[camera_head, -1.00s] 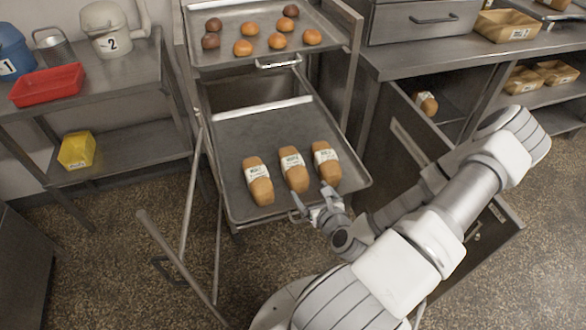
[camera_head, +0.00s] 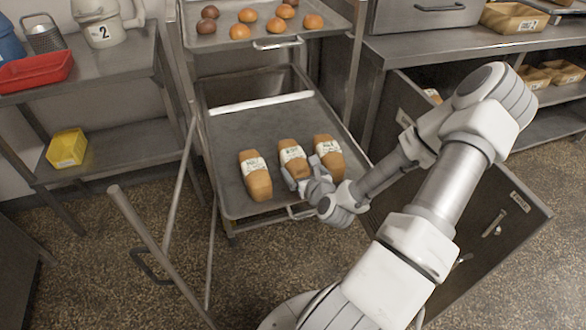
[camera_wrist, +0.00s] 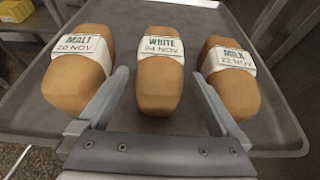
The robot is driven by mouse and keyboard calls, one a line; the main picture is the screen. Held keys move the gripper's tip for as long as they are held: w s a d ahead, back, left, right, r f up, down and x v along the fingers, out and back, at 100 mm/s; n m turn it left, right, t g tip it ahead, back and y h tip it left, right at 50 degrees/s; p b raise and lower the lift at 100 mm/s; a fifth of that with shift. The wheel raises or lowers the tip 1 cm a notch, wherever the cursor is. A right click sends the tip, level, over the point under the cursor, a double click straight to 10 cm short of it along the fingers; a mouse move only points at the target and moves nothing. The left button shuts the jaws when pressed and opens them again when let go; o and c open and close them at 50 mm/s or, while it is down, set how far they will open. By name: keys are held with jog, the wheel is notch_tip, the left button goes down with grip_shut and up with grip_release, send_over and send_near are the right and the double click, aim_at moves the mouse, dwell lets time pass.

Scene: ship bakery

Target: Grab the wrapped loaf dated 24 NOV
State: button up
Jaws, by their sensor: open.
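The wrapped loaf dated 24 NOV (camera_wrist: 160,75), labelled WHITE, lies in the middle of three loaves on the lower metal tray (camera_head: 225,137). It also shows in the head view (camera_head: 291,154), its near end partly hidden by my gripper (camera_head: 304,183). In the wrist view my gripper (camera_wrist: 158,95) is open, with one finger on each side of the near part of this loaf. The MALT loaf dated 20 NOV (camera_wrist: 80,75) lies to the left. The MILK loaf dated 22 NOV (camera_wrist: 231,80) lies to the right.
The upper tray (camera_head: 216,36) holds several buns above the loaves. The gaps beside the middle loaf are narrow. A side table holds a red tray (camera_head: 35,72), with a yellow container (camera_head: 67,148) below.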

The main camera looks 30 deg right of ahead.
aim_at(293, 159)
jog(key=b+x, duration=0.2)
jog(key=x, duration=0.6)
jog(key=shift+f, duration=0.1)
jog(key=shift+s, duration=0.1)
jog(key=c, duration=1.4)
jog(key=shift+o, duration=0.2)
